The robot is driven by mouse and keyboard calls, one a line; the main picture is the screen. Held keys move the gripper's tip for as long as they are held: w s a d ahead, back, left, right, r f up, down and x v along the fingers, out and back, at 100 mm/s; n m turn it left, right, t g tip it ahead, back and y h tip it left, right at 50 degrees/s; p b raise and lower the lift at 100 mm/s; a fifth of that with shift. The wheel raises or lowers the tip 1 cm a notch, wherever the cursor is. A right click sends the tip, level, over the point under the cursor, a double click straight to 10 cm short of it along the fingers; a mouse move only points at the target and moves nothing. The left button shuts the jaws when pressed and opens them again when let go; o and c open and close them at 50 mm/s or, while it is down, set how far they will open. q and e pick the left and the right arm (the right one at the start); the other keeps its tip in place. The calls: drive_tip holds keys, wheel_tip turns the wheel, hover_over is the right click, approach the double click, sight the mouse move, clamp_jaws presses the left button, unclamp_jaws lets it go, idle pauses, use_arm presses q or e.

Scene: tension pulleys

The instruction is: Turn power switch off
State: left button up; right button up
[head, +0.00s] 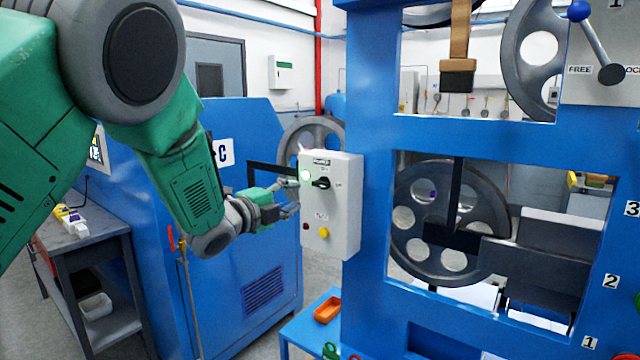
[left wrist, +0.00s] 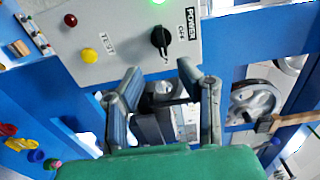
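The power switch is a black rotary knob (head: 320,183) on a light grey control box (head: 345,215), with a lit green lamp (head: 306,176) beside it. In the left wrist view the knob (left wrist: 160,40) shows next to the labels POWER and OFF. I cannot tell for sure which setting it points at. My left gripper (head: 291,197) is at the left side of the box's face. In the left wrist view its fingers (left wrist: 159,72) are spread, with nothing between them, and the knob lies just beyond the tips, apparently untouched. My right gripper is not in view.
A yellow button (left wrist: 90,55) marked TEST and a red one (left wrist: 70,20) share the box face. A blue machine frame (head: 367,150) stands right of the box, with a large pulley wheel (head: 408,240) behind it. An orange bin (head: 327,310) sits on a low blue table below.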

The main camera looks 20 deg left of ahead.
sight(318, 186)
use_arm(q)
drive_tip(key=p+x, duration=0.1)
drive_tip(key=x, duration=0.8)
drive_tip(key=shift+w+p, duration=0.2)
drive_tip(key=shift+p, duration=0.2)
drive_tip(key=shift+c, duration=0.4)
clamp_jaws()
